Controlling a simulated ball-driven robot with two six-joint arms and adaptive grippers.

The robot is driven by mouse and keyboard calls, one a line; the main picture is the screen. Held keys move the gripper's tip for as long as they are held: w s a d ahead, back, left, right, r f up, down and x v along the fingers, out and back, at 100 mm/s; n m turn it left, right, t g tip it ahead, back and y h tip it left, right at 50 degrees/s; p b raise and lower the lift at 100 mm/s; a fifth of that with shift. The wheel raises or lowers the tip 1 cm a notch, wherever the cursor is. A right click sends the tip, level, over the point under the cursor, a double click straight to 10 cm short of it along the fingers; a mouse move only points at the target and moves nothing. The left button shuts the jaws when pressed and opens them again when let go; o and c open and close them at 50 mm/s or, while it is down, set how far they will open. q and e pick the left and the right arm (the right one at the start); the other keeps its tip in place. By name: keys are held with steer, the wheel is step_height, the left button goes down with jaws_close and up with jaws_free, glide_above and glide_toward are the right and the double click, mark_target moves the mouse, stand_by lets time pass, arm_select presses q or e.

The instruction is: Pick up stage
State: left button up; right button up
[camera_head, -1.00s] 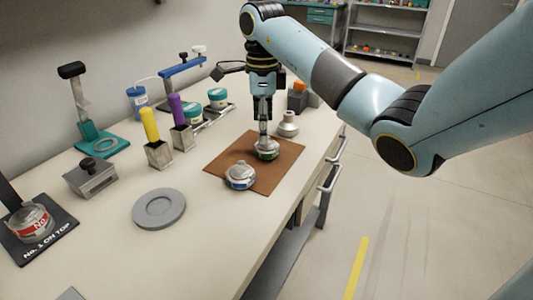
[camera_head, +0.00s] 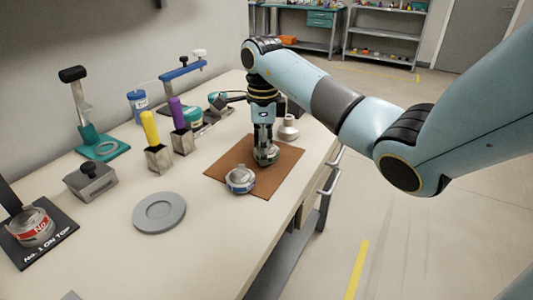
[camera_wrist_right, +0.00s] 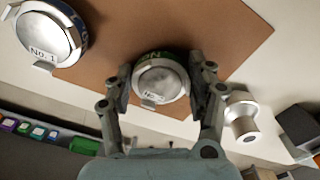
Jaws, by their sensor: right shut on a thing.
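A round metal stage with a green band (camera_head: 266,155) stands on the brown mat (camera_head: 222,172). It also shows in the right wrist view (camera_wrist_right: 160,80), with lettering on its front that is too small to read. My right gripper (camera_head: 264,143) points down over it, and in the right wrist view its fingers (camera_wrist_right: 160,88) are closed on both sides of it. A second round metal stage, marked No. 1 (camera_head: 240,180), sits on the mat to the left and nearer; it shows at upper left in the right wrist view (camera_wrist_right: 48,38). My left gripper is not in view.
A silver flared part (camera_head: 288,128) stands right behind the held stage. A grey ring plate (camera_head: 159,211) lies at front left. A black stand holding a red-labelled stage (camera_head: 32,228) is at far left. Purple and yellow-handled tools, jars and a teal press stand along the back. The bench edge is right.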

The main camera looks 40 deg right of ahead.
steer(key=shift+c, duration=1.4)
steer(key=shift+r, duration=0.1)
steer(key=shift+r, duration=1.8)
steer(key=shift+s+d+r, duration=0.15)
steer(key=shift+s+r, duration=0.05)
steer(key=shift+r, duration=0.1)
steer(key=s+d+r, duration=0.4)
steer(key=s+r, duration=0.2)
steer(key=s, duration=0.4)
steer(key=shift+s+r+p, duration=0.15)
steer(key=shift+r+p, duration=0.15)
steer(key=shift+p, duration=0.15)
